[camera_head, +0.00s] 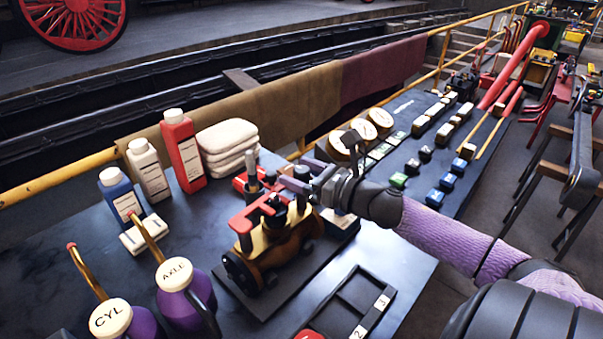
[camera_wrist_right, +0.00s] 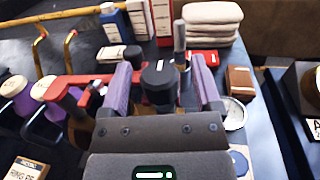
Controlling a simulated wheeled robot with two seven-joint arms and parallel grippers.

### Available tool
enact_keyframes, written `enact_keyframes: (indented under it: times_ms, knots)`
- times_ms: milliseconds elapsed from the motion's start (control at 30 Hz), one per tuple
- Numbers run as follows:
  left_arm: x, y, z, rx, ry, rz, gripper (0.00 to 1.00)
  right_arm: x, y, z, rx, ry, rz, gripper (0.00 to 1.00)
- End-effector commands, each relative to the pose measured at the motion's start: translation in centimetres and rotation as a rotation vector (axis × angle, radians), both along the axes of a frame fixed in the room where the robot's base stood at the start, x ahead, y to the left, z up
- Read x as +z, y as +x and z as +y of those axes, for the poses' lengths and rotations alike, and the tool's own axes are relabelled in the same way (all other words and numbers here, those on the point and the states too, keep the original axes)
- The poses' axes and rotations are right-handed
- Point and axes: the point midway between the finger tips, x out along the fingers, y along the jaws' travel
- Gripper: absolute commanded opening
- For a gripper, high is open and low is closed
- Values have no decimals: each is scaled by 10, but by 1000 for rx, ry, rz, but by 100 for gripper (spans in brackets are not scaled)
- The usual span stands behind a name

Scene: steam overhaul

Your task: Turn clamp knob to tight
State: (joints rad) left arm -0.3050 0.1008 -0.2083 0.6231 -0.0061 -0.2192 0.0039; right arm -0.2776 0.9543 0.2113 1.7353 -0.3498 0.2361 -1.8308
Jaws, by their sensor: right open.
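A black knob (camera_wrist_right: 160,82) shows between my right gripper's fingers in the right wrist view; I cannot tell whether they touch it. My right gripper (camera_head: 294,178) is open, reaching in from the right above the brown and yellow machine (camera_head: 262,262) in the head view. A red clamp bar (camera_head: 246,215) lies across the machine's top and also shows left of the fingers in the wrist view (camera_wrist_right: 75,82). A dark upright post (camera_wrist_right: 180,42) stands just beyond the knob. My left gripper is not in view.
Red bottle (camera_head: 184,150), white bottle (camera_head: 148,170) and blue bottle (camera_head: 120,195) stand behind, beside stacked white cloths (camera_head: 228,140). Purple oil cans (camera_head: 185,295) stand front left. A black tray (camera_head: 355,305) lies front right. Round gauges (camera_head: 366,130) stand behind the gripper.

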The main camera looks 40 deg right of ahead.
Motion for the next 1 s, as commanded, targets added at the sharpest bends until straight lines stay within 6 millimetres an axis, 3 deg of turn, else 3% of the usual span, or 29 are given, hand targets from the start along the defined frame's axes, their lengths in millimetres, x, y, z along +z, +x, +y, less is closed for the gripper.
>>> enact_keyframes:
  times_ms: [33,67,400,733,1000]
  knots:
    - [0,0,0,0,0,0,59,0,0,0,0,0,0,79]
    - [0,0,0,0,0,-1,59,0,0,0,0,0,0,73]
    - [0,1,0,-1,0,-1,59,0,0,0,0,1,0,1]
    - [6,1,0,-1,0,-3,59,1,-1,1,-31,3,0,0]
    - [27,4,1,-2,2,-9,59,4,-1,1,-196,8,0,0]
